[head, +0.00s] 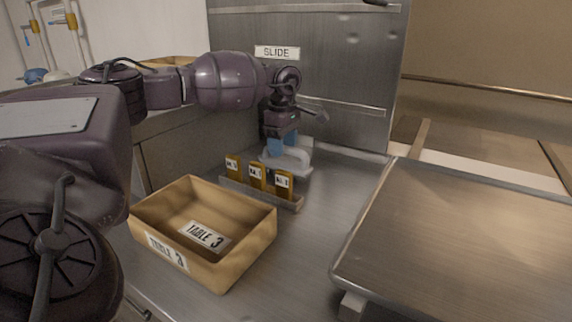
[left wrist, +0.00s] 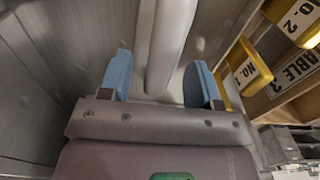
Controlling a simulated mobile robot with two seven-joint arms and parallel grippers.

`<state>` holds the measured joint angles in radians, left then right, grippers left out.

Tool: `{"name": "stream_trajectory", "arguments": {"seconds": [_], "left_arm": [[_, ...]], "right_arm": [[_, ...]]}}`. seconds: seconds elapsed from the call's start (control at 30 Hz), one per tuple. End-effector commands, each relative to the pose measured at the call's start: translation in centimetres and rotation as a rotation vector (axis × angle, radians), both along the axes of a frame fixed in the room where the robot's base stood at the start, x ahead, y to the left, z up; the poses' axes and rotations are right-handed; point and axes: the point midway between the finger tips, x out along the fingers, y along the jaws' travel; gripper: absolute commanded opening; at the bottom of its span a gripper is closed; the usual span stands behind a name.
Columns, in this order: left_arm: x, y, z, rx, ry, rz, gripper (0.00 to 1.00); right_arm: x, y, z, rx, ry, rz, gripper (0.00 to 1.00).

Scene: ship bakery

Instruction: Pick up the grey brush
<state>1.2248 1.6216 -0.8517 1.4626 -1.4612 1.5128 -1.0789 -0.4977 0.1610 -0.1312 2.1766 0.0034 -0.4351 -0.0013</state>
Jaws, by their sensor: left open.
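A pale grey object, seemingly the grey brush (head: 293,157), lies on the steel counter behind the yellow numbered blocks. In the left wrist view its long smooth light grey body (left wrist: 168,45) runs from the top edge down between the blue fingers. My left gripper (head: 284,150) points down over it. In the left wrist view the left gripper (left wrist: 160,85) is open, with a finger on each side of the grey body and gaps showing. The lower end of the grey body is hidden by the gripper. My right gripper is not in view.
A rack (head: 288,200) with yellow numbered blocks (head: 257,176) stands just in front of the gripper. A tan open box (head: 255,232) marked TABLE 3 stands nearer. A steel panel (head: 330,75) marked SLIDE rises behind. A raised metal surface (head: 470,235) is at right; the counter between is clear.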

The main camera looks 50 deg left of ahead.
Motion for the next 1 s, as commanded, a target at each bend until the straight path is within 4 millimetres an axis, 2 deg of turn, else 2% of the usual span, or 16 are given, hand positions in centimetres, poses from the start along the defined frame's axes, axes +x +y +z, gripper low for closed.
{"name": "stream_trajectory", "arguments": {"seconds": [0.03, 0.13, 0.43, 0.8, 1.0], "left_arm": [[0.00, -0.03, -0.93, 0.000, 0.004, -0.001, 0.57], [-0.04, -0.02, -1.63, 0.000, 0.003, 0.000, 0.57], [-0.03, -0.02, -1.73, -0.001, -0.001, 0.000, 0.57], [-0.01, -0.04, -1.73, -0.001, -0.001, 0.000, 0.01], [0.00, -0.03, -1.68, -0.001, -0.001, 0.000, 0.00]], "right_arm": [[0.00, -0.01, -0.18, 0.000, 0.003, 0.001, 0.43], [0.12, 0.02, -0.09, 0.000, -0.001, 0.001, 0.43], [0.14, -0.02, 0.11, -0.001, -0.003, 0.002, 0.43], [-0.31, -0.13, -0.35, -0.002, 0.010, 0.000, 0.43], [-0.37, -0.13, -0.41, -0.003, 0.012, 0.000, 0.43]]}}
